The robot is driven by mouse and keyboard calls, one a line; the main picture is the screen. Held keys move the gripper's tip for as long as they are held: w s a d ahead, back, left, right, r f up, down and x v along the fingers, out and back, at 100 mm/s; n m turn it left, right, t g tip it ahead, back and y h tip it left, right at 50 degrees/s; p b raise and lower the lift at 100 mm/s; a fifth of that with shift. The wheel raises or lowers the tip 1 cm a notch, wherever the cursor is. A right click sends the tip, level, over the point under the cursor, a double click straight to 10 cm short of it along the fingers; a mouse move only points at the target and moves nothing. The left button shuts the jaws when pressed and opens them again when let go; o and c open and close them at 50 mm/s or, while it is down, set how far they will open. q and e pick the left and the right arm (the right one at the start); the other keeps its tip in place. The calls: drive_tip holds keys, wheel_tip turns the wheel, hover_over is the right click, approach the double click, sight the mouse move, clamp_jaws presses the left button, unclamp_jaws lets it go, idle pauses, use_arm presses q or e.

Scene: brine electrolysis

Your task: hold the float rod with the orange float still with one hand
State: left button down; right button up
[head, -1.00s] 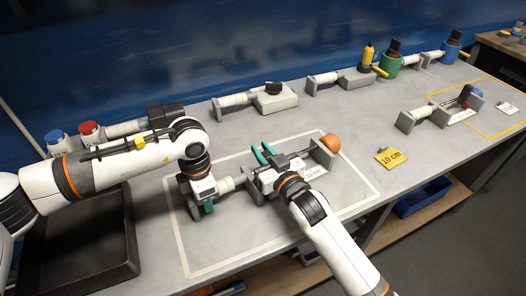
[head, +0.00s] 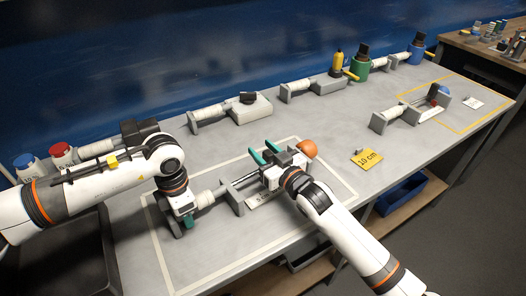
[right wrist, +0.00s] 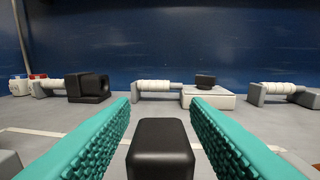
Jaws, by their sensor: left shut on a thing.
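The float rod's orange float (head: 307,148) is at the right end of the fixture in the head view. The thin rod (head: 246,179) runs left from there, through a grey post, to a pale ribbed grip (head: 208,197). My left gripper (head: 187,216) is shut at the left end of this grip. My right gripper (head: 262,158) has its teal fingers apart over the right part of the fixture, just left of the float. The right wrist view shows a black block (right wrist: 162,150) between these fingers; contact is unclear. My right wrist hides the fixture's right post.
A yellow "10 cm" card (head: 367,158) lies to the right. Similar grey fixtures line the back, and another (head: 415,110) stands at the right. Red-topped (head: 62,154) and blue-topped (head: 27,166) containers stand at the left. White tape outlines the work area.

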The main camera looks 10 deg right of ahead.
drive_tip(key=v, duration=1.2)
use_arm(q)
drive_tip(key=c, duration=1)
unclamp_jaws()
drive_tip(key=shift+r, duration=0.1)
wheel_tip(320, 180, up, 12)
drive_tip(key=shift+f, duration=0.1)
